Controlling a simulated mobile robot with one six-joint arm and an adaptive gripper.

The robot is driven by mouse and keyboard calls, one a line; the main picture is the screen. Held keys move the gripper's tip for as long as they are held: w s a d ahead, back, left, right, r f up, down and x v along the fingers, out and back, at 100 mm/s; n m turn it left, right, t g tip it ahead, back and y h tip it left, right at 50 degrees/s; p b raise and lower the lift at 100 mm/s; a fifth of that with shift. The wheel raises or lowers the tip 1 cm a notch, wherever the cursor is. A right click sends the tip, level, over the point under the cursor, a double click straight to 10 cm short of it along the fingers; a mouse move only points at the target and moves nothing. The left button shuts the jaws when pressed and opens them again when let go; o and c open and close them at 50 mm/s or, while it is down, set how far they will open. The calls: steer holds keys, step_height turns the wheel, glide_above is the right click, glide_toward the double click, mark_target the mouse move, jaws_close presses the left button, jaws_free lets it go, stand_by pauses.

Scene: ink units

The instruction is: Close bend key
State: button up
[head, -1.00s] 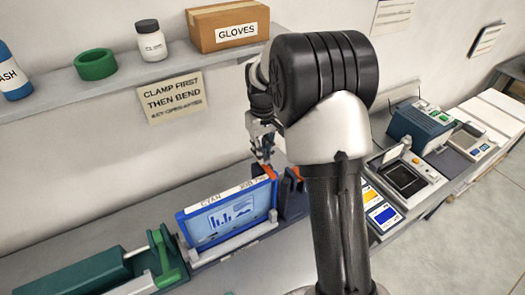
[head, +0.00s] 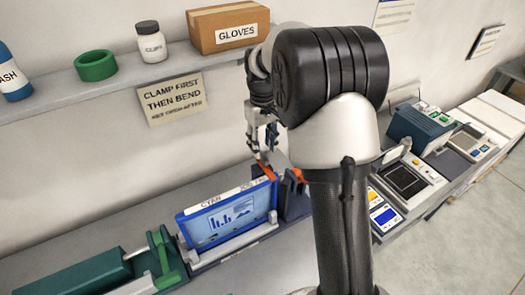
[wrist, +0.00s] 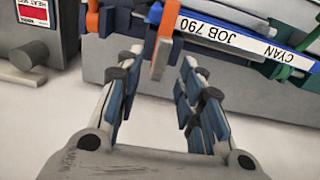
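An orange upright key-like lever (wrist: 166,22) with a tan lower end stands at the end of the blue-framed plate in the wrist view. An orange part also shows beside the plate in the head view (head: 265,169). I cannot tell for sure that this is the bend key. My gripper (wrist: 160,70) is open, its blue-padded fingers spread, with the lever's tan end near the gap between the fingertips. No contact shows. In the head view my gripper (head: 266,146) is just above the right end of the plate (head: 225,212), labelled CYAN, which stands upright in its holder.
A second orange part (wrist: 92,16) stands left of the lever in the wrist view, near a grey box with a red label (wrist: 35,14). A green device (head: 155,258) lies left on the bench. A shelf with a GLOVES box (head: 228,27) is above.

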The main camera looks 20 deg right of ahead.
mark_target(263, 156)
step_height(263, 156, up, 8)
steer(key=shift+r, duration=0.2)
stand_by(0.4)
